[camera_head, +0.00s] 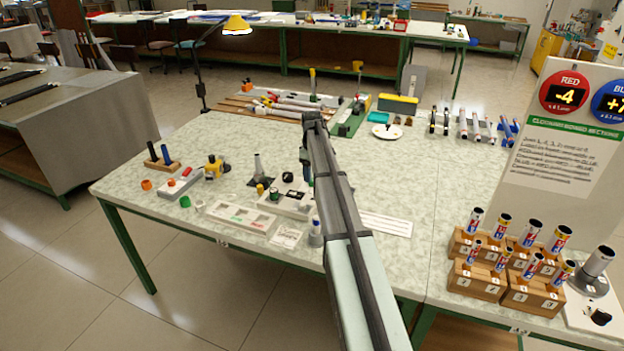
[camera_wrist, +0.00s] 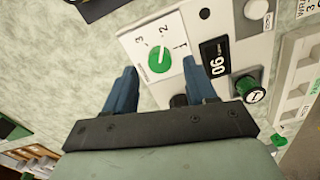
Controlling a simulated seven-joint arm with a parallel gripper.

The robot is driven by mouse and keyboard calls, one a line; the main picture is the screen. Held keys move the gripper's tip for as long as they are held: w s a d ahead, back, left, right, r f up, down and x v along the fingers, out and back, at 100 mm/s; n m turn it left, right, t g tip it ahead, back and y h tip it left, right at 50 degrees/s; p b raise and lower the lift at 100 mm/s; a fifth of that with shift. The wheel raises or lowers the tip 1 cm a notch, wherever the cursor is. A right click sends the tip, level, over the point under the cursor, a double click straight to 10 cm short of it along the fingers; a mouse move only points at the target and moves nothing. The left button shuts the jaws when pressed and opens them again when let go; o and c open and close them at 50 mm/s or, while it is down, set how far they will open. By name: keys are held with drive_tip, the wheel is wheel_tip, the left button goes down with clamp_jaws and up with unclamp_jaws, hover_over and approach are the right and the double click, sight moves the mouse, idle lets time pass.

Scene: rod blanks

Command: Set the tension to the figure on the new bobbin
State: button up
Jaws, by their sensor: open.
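In the wrist view, a panel (camera_wrist: 190,33) carries a green dial (camera_wrist: 159,61) with a pale pointer and the numbers 1, 2 and 3 around it. The pointer lies roughly toward the 2. A green-and-black knob (camera_wrist: 251,89) sits near the display. My gripper (camera_wrist: 160,68) is open, its blue fingers on either side of the dial; whether they touch it I cannot tell. In the head view the panel (camera_head: 290,207) is partly behind my arm. I cannot identify the new bobbin.
Wooden blocks (camera_head: 478,280) with several labelled tubes stand at the right front. A sign board (camera_head: 560,150) rises behind them. A white tray (camera_head: 240,217) and small parts lie left of my arm. The pale tabletop (camera_head: 430,185) is mostly clear to the right.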

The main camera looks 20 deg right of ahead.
sight(312, 183)
drive_tip(key=shift+f, duration=1.5)
clamp_jaws()
drive_tip(key=shift+m, duration=0.3)
drive_tip(key=m, duration=0.5)
drive_tip(key=shift+m, duration=0.3)
drive_tip(key=m, duration=0.5)
drive_tip(key=shift+m, duration=0.4)
